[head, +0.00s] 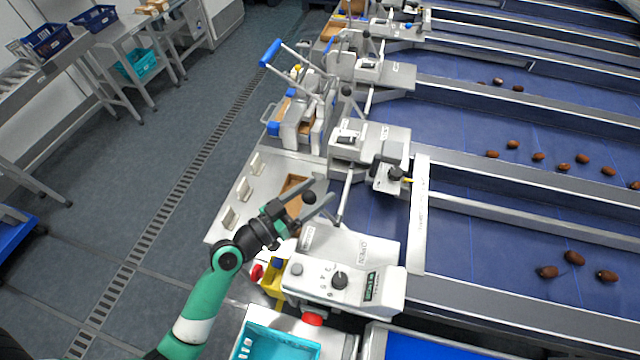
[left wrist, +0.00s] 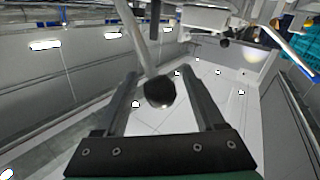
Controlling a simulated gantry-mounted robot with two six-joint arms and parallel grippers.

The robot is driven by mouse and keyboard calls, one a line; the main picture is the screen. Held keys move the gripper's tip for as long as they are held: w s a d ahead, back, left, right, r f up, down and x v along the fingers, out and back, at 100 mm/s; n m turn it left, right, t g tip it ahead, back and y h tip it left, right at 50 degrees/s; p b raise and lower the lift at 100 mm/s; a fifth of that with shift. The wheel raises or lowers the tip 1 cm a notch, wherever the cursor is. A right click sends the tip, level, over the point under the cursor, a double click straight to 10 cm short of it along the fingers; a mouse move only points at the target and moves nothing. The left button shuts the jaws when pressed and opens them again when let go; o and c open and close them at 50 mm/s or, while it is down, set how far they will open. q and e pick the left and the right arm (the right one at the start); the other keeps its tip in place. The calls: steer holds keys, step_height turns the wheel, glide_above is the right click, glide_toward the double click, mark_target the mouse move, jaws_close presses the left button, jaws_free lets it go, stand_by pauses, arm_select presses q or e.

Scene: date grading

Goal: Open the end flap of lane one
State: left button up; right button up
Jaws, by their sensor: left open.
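My left gripper (head: 325,192) is open, its two fingers on either side of a black ball knob (head: 309,197). In the left wrist view the ball knob (left wrist: 159,92) sits on a grey lever rod (left wrist: 142,42) and shows between the open fingers (left wrist: 163,80), with gaps to both. I cannot tell whether a finger touches it. The nearest lane has a blue belt (head: 500,265) with three brown dates (head: 574,258). A pale upright plate (head: 419,215) stands across the end of this lane; I cannot tell whether it is the flap.
A control box (head: 340,283) with a dial and red button stands just in front of the gripper. A teal crate (head: 275,343) is at the bottom. Similar levers and boxes (head: 368,145) line the farther lanes. The floor at left (head: 150,200) is clear.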

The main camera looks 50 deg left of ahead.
arm_select(q)
steer(key=shift+w, duration=0.85)
jaws_close()
stand_by(0.8)
